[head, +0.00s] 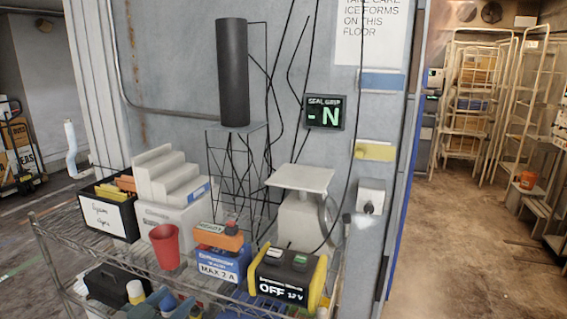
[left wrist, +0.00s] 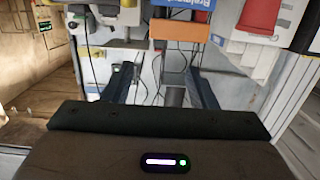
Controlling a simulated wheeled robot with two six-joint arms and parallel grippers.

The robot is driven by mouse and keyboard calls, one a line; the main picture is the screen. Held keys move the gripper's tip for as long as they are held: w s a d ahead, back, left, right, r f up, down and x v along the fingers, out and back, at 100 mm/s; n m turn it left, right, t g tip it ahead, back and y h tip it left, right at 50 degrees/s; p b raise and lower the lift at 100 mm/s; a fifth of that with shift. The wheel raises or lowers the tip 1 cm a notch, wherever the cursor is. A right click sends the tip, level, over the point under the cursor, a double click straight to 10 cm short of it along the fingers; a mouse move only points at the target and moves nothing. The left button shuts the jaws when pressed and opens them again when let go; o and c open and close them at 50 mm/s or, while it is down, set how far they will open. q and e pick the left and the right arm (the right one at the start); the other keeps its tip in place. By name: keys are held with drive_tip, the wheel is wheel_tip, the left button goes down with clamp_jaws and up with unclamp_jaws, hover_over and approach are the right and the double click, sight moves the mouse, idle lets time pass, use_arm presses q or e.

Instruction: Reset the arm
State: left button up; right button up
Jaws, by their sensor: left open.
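The wrist picture looks upside down, with an orange block (left wrist: 180,31) and a red cup (left wrist: 261,14) beyond the fingers. My right gripper is in neither view.
A wire shelf (head: 42,232) carries a red cup (head: 165,246), a blue box (head: 222,262), a black-and-yellow power unit (head: 288,274) and a scale (head: 302,178). A dark cylinder (head: 233,72) stands on a wire stand. Open floor (head: 450,240) lies right.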

use_arm(q)
drive_tip(key=s+a+f+n+g+y, duration=0.3)
drive_tip(key=s+f+g, duration=0.5)
drive_tip(key=s+f, duration=1)
drive_tip(key=s+a+f+g+y, duration=0.1)
drive_tip(key=s+f+g+y, duration=0.15)
drive_tip(key=s, duration=0.25)
drive_tip(key=s+f+g+y, duration=0.1)
drive_tip(key=s+f+g, duration=0.15)
drive_tip(key=s, duration=0.25)
drive_tip(key=s+f+x, duration=0.1)
drive_tip(key=s+x, duration=0.3)
drive_tip(key=x, duration=1.1)
drive_tip(key=s+f+x, duration=0.1)
drive_tip(key=s+x, duration=0.2)
drive_tip(key=x, duration=1.2)
drive_tip(key=s+a+f+g, duration=0.1)
drive_tip(key=s+f, duration=1.7)
drive_tip(key=f, duration=0.1)
drive_tip(key=shift+s+f+g+b, duration=0.2)
drive_tip(key=shift+f+g+b, duration=0.1)
drive_tip(key=shift+f, duration=0.05)
drive_tip(key=shift+a, duration=0.1)
